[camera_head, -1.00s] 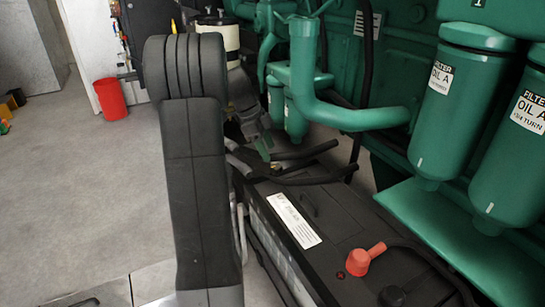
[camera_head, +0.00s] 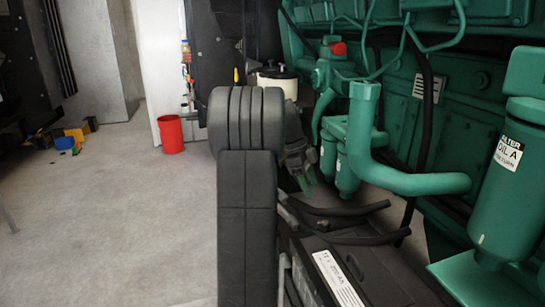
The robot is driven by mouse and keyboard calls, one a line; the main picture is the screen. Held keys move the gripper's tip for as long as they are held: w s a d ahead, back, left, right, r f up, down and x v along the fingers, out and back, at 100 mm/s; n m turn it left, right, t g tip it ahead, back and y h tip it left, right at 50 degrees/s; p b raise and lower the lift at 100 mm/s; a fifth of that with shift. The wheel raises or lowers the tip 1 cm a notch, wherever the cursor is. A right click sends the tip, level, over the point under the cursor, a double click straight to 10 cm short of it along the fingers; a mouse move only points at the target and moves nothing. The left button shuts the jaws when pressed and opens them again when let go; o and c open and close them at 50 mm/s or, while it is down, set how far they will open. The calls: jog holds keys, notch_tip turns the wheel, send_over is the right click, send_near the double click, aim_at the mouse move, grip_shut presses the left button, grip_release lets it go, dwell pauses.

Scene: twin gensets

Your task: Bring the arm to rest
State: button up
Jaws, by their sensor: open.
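My arm (camera_head: 247,200) stands upright in the middle of the head view, a dark padded link with a rounded elbow on top. My gripper (camera_head: 302,182) shows just right of the elbow, partly hidden behind it. It is open, points downward, and nothing shows between its fingers. It is above the dark hoses at the far end of the black battery (camera_head: 375,280), close to the green engine pipework. I cannot tell whether it touches anything.
The green engine (camera_head: 420,185) with a thick pipe and an oil filter (camera_head: 505,190) fills the right side. A red bucket (camera_head: 171,134) stands on the floor by a white panel. Coloured blocks (camera_head: 70,138) lie at the far left. The grey floor left of my arm is clear.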

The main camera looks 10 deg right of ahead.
aim_at(324, 221)
jog(key=b+x, duration=0.2)
jog(key=x, duration=1.1)
jog(key=shift+b, duration=0.35)
jog(key=shift+r, duration=0.15)
